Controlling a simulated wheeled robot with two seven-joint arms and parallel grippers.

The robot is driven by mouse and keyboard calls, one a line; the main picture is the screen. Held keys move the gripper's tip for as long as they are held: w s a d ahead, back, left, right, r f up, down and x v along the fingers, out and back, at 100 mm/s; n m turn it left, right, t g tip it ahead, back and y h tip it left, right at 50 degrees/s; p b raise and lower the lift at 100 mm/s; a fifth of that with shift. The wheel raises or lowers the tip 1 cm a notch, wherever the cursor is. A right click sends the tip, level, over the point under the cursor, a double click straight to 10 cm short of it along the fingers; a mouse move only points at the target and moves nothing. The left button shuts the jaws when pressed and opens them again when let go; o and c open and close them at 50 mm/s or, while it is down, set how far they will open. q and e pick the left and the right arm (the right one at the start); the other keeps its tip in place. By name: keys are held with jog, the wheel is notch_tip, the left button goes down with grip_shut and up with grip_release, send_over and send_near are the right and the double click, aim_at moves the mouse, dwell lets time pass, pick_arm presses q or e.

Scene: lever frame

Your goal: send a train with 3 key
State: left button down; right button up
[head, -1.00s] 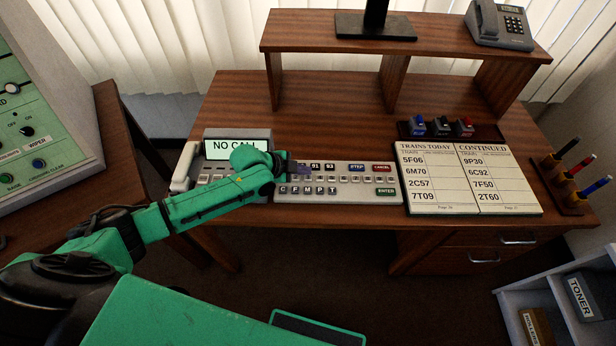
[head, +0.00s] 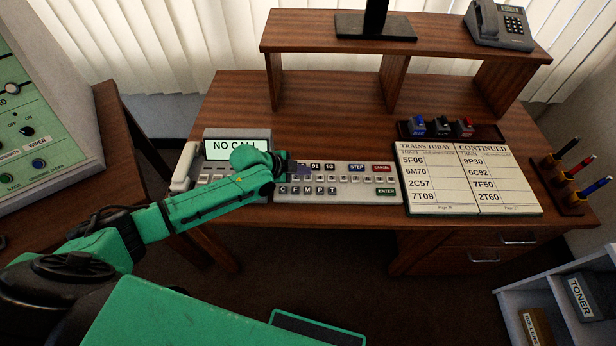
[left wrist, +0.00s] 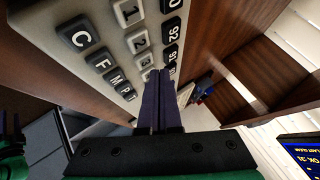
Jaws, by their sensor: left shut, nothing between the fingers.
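The grey key panel (head: 350,193) lies on the desk, with white number keys, dark letter keys, a blue STEP key (head: 357,167), a red CANCEL key (head: 382,167) and a green ENTER key (head: 386,191). A display (head: 236,146) beside it reads NO CALL. My left gripper (head: 300,169) is shut and empty, over the panel's left part. In the left wrist view its fingertips (left wrist: 158,73) are close to the number keys, by what looks like the 3 key (left wrist: 145,62). I cannot tell whether they touch.
An open train list (head: 470,178) lies right of the panel, with several train codes. Small stamps (head: 440,127) stand behind it and a pen holder (head: 565,185) to its right. A raised shelf (head: 400,45) holds a telephone (head: 499,25). A handset (head: 185,167) lies left of the display.

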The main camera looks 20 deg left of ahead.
pick_arm(q)
jog(key=shift+f+b, duration=0.3)
jog(key=shift+f, duration=0.15)
jog(key=shift+f+b, duration=0.3)
jog(key=shift+f, duration=0.05)
dwell(0.6)
dwell(0.4)
jog(key=shift+r+p, duration=0.75)
jog(key=shift+r, duration=0.05)
notch_tip(320, 180, up, 5)
jog(key=p, duration=0.4)
jog(key=shift+r+p, duration=0.1)
jog(key=shift+p, duration=0.25)
